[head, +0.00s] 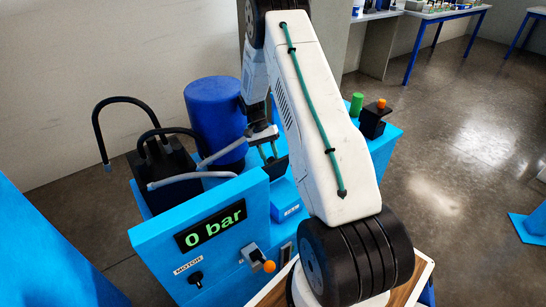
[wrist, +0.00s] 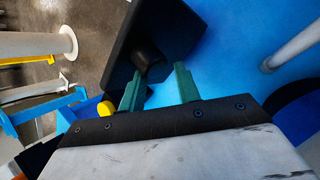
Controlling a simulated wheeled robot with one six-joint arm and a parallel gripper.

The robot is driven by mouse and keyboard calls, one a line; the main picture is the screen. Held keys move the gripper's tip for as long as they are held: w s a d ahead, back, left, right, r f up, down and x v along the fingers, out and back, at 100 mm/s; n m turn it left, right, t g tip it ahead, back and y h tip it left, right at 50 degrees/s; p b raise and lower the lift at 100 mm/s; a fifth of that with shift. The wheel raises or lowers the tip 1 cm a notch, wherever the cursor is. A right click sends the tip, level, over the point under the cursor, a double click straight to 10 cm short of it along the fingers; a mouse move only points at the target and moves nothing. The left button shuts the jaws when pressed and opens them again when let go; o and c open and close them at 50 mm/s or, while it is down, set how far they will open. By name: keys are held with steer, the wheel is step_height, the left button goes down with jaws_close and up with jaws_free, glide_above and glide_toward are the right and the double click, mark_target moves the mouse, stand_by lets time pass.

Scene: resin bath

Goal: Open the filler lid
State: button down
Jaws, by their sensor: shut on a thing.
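The filler lid is a black square plate with a round black knob, large in the wrist view (wrist: 146,35) at the top middle. In the head view a small dark part of it (head: 280,168) shows just beyond the fingers, above the blue machine. My gripper (head: 269,155) reaches down there with its green fingers. In the wrist view my gripper (wrist: 159,72) has one finger on each side of the knob and is shut on it. The plate looks tilted against the blue surface. The opening under it is hidden, so I cannot tell how far it stands open.
The blue machine (head: 155,232) has a display reading 0 bar (head: 212,228) and an orange-tipped lever (head: 268,266).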

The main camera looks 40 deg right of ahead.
mark_target(269, 158)
steer(key=shift+a+f, duration=0.3)
steer(key=shift+a, duration=0.35)
steer(key=c, duration=1.1)
jaws_free()
steer(key=shift+w+a, duration=0.1)
steer(key=shift+w+r, duration=0.1)
steer(key=shift+r, duration=0.05)
steer(key=r, duration=0.3)
steer(key=shift+s+r, duration=0.25)
steer(key=shift+r, duration=0.15)
steer(key=s+a, duration=0.3)
steer(key=s, duration=0.4)
steer(key=s+a+r, duration=0.1)
steer(key=s+a, duration=0.1)
steer(key=s, duration=0.5)
steer(key=shift+s+a, duration=0.15)
steer(key=shift+a, duration=0.25)
